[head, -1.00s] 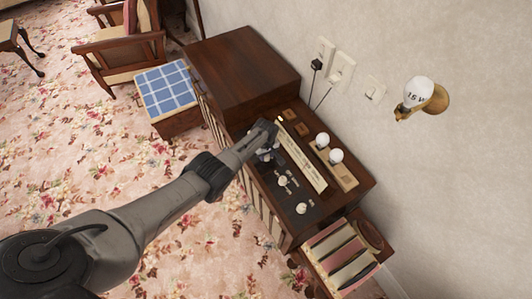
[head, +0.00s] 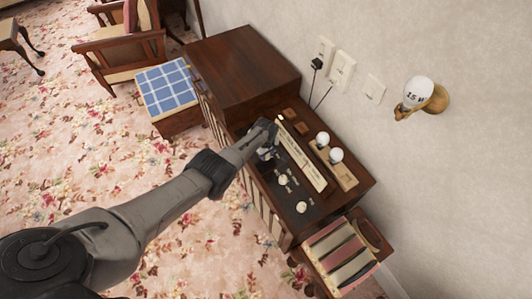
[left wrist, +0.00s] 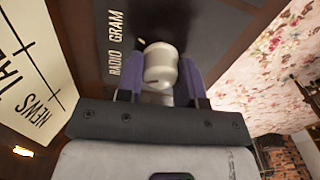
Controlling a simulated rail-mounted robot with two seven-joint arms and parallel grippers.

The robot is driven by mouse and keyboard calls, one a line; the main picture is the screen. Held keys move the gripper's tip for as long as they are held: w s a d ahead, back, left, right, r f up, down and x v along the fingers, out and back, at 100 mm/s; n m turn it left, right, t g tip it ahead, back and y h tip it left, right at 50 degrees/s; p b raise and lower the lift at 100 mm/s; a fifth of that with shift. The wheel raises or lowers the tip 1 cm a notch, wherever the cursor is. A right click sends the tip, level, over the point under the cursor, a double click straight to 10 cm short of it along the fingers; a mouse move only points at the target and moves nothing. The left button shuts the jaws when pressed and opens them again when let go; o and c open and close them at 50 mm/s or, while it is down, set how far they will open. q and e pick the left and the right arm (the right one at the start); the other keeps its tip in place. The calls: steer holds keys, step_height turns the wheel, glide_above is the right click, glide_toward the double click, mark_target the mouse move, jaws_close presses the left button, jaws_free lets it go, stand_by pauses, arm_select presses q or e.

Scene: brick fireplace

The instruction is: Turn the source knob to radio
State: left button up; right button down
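The source knob (left wrist: 160,65) is a rounded cream knob on the dark control panel (head: 286,170) of a wooden radio cabinet. In the head view my left gripper (head: 266,140) reaches the far end of the panel and hides the knob. My right gripper is in neither view.
Other cream knobs (head: 302,207) sit nearer on the panel, beside a pale dial strip (head: 303,155). Two bulbs (head: 336,155) stand toward the wall. A raised wooden cabinet (head: 243,70) adjoins the panel's far end.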

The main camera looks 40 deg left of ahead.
arm_select(q)
steer(key=o, duration=0.4)
steer(key=shift+o, duration=0.3)
step_height(320, 180, up, 14)
steer(key=p, duration=0.9)
steer(key=shift+f, duration=0.1)
